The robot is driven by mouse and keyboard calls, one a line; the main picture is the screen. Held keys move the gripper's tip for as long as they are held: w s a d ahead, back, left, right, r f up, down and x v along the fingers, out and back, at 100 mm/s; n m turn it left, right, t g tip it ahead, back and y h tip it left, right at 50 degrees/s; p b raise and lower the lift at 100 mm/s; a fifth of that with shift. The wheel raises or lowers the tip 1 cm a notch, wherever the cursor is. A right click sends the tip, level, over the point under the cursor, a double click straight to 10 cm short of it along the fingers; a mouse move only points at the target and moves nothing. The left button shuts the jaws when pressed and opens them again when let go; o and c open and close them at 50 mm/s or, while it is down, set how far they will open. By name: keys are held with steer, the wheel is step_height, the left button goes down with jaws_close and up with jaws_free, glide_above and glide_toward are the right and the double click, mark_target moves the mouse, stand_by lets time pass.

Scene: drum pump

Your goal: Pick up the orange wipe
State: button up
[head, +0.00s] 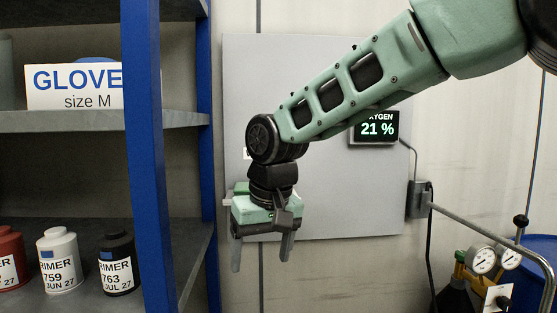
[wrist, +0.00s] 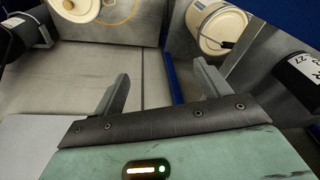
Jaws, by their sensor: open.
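I see no orange wipe in either view. My gripper (head: 261,262) hangs pointing down in the head view, in front of a grey wall panel and right of the blue shelf post. Its two fingers are apart with nothing between them.
A shelf with a blue post (head: 148,150) stands at left, holding a red, a white (head: 59,260) and a black bottle (head: 117,262). An oxygen display (head: 375,128) hangs on the panel. Gauges (head: 483,260) and a pipe are at lower right.

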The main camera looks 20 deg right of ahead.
steer(key=w+d+r+m+t+h+p, duration=0.1)
steer(key=w+d+r+m+p, duration=0.25)
steer(key=w+r+p, duration=0.55)
steer(key=w+d+r+m+t+h+p, duration=0.15)
steer(key=w+d+r, duration=0.25)
steer(key=w+r, duration=0.7)
steer(key=shift+y, duration=0.25)
steer(key=f+p, duration=0.1)
steer(key=f, duration=0.1)
steer(key=f+p, duration=0.1)
steer(key=f, duration=0.2)
steer(key=w+d+f+p, duration=0.1)
steer(key=f, duration=0.2)
steer(key=shift+f+p, duration=0.1)
steer(key=shift+p, duration=0.2)
steer(key=p+x, duration=0.2)
steer(key=x, duration=0.2)
steer(key=shift+w+d+f+p, duration=0.1)
steer(key=shift+d+f+p, duration=0.15)
steer(key=shift+d+p, duration=0.15)
steer(key=shift+w+f, duration=0.15)
steer(key=shift+f, duration=0.35)
steer(key=shift+f, duration=0.25)
steer(key=c, duration=1)
